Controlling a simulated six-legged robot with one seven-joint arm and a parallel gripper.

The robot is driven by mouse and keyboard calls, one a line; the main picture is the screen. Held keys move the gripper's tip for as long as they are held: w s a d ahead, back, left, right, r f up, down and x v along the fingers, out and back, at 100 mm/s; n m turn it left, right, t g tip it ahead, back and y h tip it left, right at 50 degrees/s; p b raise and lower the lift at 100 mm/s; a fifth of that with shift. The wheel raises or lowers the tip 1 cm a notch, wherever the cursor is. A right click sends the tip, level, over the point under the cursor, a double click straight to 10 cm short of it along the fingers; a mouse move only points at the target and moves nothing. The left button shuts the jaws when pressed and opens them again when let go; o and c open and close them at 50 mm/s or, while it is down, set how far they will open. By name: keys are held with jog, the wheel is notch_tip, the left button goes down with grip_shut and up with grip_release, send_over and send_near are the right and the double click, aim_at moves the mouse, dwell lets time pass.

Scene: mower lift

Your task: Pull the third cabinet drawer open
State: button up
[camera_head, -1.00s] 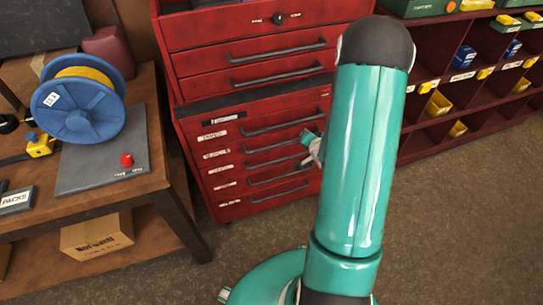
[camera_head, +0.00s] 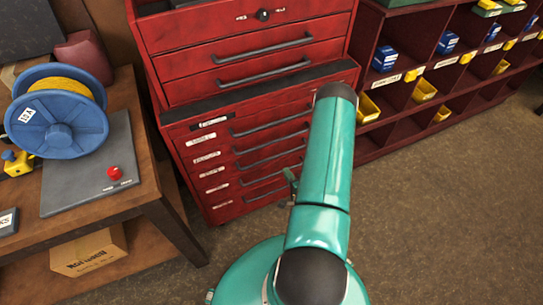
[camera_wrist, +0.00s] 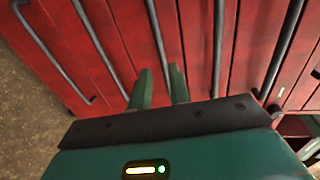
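The red cabinet (camera_head: 240,125) stands ahead with several shut drawers, each with a long dark bar handle. The lower block has white labels on its left side. My gripper (camera_head: 290,184) is at the right part of the lower drawers, mostly hidden behind my teal arm. In the wrist view, my gripper (camera_wrist: 160,84) shows two green fingers apart, with one drawer handle (camera_wrist: 155,32) running between their tips. I cannot tell whether the fingers touch it or which drawer it belongs to. No drawer stands out from the front.
A wooden bench (camera_head: 150,195) with a blue spool (camera_head: 58,125) and a grey plate (camera_head: 125,140) stands at the left. A cardboard box (camera_head: 88,252) is beneath it. A red shelf with small bins (camera_head: 424,90) stands at the right. The floor at lower right is clear.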

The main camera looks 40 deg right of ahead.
aim_at(275, 157)
jog(key=x, duration=1.2)
grip_shut()
